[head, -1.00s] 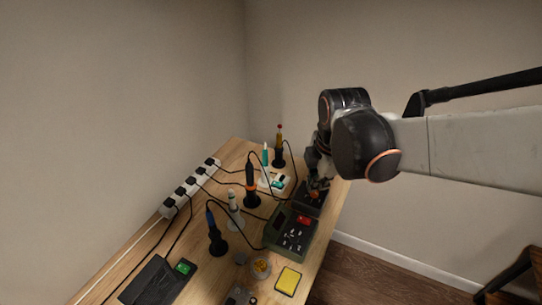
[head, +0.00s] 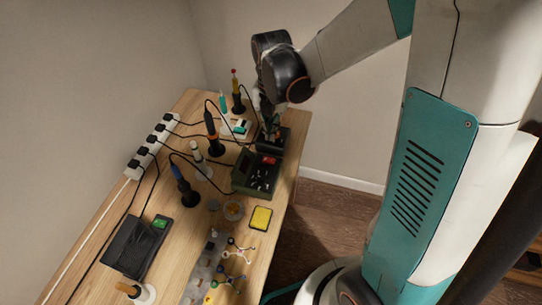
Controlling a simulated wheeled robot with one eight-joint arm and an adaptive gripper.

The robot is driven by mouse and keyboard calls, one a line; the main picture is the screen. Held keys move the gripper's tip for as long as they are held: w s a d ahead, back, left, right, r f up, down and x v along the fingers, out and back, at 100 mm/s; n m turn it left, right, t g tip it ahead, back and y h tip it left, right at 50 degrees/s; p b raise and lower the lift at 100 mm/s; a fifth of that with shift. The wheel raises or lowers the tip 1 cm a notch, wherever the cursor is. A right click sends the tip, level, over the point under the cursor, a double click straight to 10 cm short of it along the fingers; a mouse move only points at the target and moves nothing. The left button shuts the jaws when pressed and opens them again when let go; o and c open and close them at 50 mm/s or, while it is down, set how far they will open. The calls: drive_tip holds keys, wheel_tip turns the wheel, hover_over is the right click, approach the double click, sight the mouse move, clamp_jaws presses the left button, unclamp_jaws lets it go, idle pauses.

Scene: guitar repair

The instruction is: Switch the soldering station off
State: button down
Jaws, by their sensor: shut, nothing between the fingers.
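Several boxes with switches stand on the wooden bench, and I cannot tell for sure which one is the soldering station. A dark box (head: 280,145) sits near the back right edge. My gripper (head: 268,132) points down at it, shut and empty, and covers part of its top. I cannot tell whether the fingertips touch it, and its switch is hidden or too small to read. In front of it is a green box (head: 243,174) with a red switch (head: 269,160). A black box (head: 132,243) with a green switch (head: 160,222) lies at the front left.
A white unit with a teal part (head: 238,128) stands left of my gripper. Upright irons in holders, such as the orange one (head: 212,135) and blue one (head: 185,188), and loose cables crowd the bench. A power strip (head: 152,148) runs along the wall. A yellow sponge (head: 261,218) lies near the right edge.

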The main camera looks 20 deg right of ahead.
drive_tip(key=b, duration=0.5)
approach(271, 166)
wheel_tip(271, 166, down, 5)
drive_tip(key=shift+f, duration=0.35)
drive_tip(key=shift+d+b, duration=0.1)
drive_tip(key=shift+b, duration=0.25)
drive_tip(key=shift+s+f+b, duration=0.1)
drive_tip(key=shift+f+b, duration=0.2)
drive_tip(key=shift+f, duration=0.05)
drive_tip(key=shift+r, duration=0.1)
drive_tip(key=shift+w+a+r, duration=0.2)
drive_tip(key=shift+w+a, duration=0.3)
drive_tip(key=shift+a, duration=0.1)
